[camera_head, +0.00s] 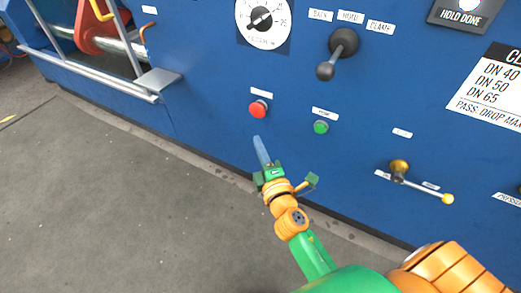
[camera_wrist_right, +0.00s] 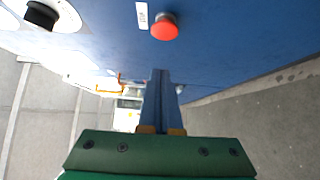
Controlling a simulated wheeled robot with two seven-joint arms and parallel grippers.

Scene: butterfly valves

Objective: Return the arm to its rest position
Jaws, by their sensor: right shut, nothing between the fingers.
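My right arm, green and orange, reaches up from the lower right in the head view. My right gripper (camera_head: 260,148) is shut and empty, its blue-grey fingers pointing up toward the blue panel (camera_head: 205,95). Its fingertips lie just below the red button (camera_head: 258,108) in the picture, with a visible gap. In the wrist view the shut fingers (camera_wrist_right: 161,75) point away from the camera, and the red button (camera_wrist_right: 165,27) is above them, apart. My left gripper is not in view.
The panel carries a green button (camera_head: 321,127), a dial (camera_head: 263,20), a black lever (camera_head: 337,52) and a yellow-knobbed lever (camera_head: 420,187). A metal rail (camera_head: 90,72) and red part (camera_head: 97,28) are at upper left. The grey floor (camera_head: 90,210) is clear at left.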

